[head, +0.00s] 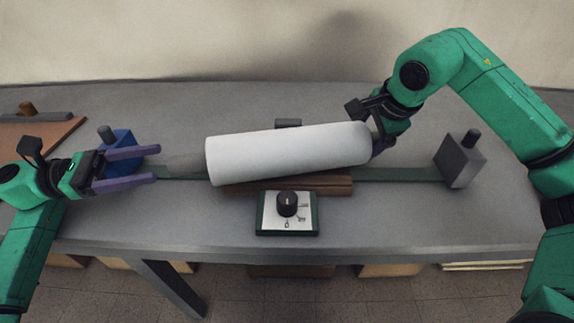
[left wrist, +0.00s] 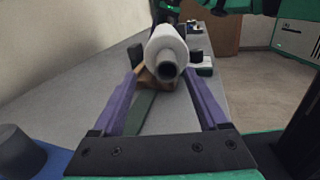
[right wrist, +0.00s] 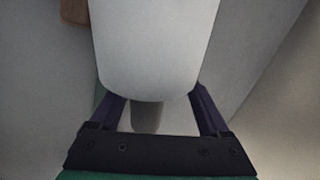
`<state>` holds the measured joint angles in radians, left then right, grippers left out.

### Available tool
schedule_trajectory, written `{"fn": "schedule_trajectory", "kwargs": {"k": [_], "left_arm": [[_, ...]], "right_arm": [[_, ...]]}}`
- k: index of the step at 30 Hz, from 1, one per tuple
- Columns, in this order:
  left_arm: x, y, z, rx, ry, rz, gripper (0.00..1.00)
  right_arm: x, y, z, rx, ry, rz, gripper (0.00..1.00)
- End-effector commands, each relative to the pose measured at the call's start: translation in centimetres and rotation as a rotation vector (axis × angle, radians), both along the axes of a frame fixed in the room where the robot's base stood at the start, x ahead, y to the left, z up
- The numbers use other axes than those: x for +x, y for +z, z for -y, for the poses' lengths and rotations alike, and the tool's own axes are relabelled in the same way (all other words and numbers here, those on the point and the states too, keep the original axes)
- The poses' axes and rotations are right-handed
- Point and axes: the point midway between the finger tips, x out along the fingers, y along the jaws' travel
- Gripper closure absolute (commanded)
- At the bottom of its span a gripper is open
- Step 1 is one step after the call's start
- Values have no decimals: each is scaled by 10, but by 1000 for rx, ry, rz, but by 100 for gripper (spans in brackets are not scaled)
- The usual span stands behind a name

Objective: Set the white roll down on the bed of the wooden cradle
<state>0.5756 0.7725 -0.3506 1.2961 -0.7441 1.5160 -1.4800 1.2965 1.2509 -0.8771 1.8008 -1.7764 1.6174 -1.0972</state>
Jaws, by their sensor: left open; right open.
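The white roll (head: 285,152) lies lengthwise over the wooden cradle (head: 300,186) and hides most of its bed. Its near end with a dark core shows in the left wrist view (left wrist: 160,50), just above the brown cradle. It looks low on the bed, but I cannot tell if it touches along its length. A grey core stub (head: 185,164) sticks out at its left end. My left gripper (head: 156,164) is open, its fingers either side of that stub's line and short of the white part. My right gripper (head: 377,133) is open around the core at the right end, partly hidden.
A green strip (head: 400,174) runs under the cradle to a grey block (head: 460,158) at right. A blue block (head: 118,146) stands by my left gripper. A dial box (head: 287,212) sits in front of the cradle.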

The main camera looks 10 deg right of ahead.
Motion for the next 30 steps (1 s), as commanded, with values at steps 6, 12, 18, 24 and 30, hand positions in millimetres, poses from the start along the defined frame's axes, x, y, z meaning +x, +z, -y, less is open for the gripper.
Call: {"fn": "schedule_trajectory", "kwargs": {"k": [6, 12, 18, 24, 30], "left_arm": [[0, 4, 0, 0, 0, 5, 24], [0, 5, 0, 0, 0, 7, 24], [0, 5, 0, 0, 0, 7, 24], [0, 5, 0, 0, 0, 8, 24], [0, 6, 0, 0, 0, 8, 24]], "right_arm": [[-19, 42, -1, 0, 1, 10, 23], [-44, 89, -2, -1, 3, 9, 23], [-54, 107, -2, -2, 1, 5, 23], [-54, 108, -2, -2, 1, 4, 23], [-54, 108, -2, -3, 1, 4, 23]]}}
